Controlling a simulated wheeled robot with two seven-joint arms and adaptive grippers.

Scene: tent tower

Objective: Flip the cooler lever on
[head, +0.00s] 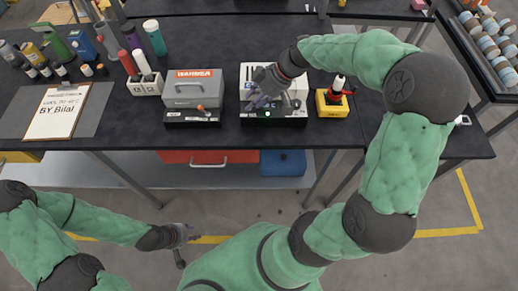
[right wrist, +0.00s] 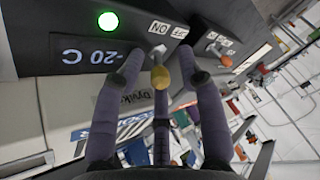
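The cooler (head: 247,92) is a pale box with a black front base on the dark bench. In the right wrist view its front panel shows upside down, with a lit green light (right wrist: 108,20), a "-20 C" display (right wrist: 92,55) and an ON label (right wrist: 179,32). The cooler lever (right wrist: 160,76) has a yellowish knob on a pale stem; which label it leans toward is hard to tell. My right gripper (head: 262,87) is at the cooler; its fingers (right wrist: 163,85) are spread around the knob, contact unclear. My left gripper (head: 181,240) hangs low before the bench, its opening unclear.
The grey warmer (head: 194,90) with an orange-tipped lever (head: 201,107) stands left of the cooler. A yellow box with a red-and-black top (head: 332,104) stands right of it. A clipboard (head: 58,110) and several bottles (head: 154,37) occupy the left side.

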